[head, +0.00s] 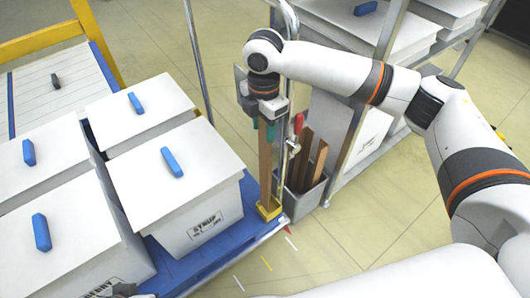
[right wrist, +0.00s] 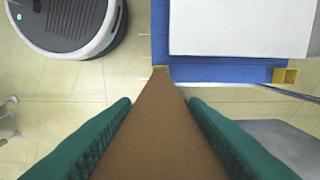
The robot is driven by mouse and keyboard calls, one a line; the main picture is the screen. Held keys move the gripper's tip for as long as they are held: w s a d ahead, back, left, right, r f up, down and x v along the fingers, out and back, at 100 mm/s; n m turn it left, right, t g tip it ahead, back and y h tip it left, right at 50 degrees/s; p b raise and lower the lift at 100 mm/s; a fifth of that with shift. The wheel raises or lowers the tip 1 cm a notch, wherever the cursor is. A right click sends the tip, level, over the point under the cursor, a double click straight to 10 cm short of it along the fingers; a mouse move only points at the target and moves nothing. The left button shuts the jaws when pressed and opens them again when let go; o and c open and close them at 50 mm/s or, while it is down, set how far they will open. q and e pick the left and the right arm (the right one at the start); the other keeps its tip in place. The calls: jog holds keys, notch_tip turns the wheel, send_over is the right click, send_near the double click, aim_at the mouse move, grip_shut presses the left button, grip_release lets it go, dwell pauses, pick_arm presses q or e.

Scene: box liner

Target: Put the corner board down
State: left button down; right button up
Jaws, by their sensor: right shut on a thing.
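My right gripper (head: 268,128) is shut on a brown corner board (head: 265,165). The board stands about upright beside the white box marked SYRUP (head: 185,190). Its lower end meets a yellow corner pocket (head: 269,210) at the blue platform's corner; whether it rests fully inside I cannot tell.
A grey bin (head: 305,192) with several brown boards stands just right of the blue platform (head: 220,235). A metal post and rack (head: 350,145) stand behind it. White boxes with blue handles fill the left. The floor in front (head: 340,250) is mostly clear.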

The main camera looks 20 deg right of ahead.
aim_at(264, 141)
notch_tip(264, 141, down, 5)
jog(key=shift+f+b, duration=0.15)
jog(key=shift+b, duration=0.6)
jog(key=o, duration=1.3)
jog(key=shift+c, duration=0.2)
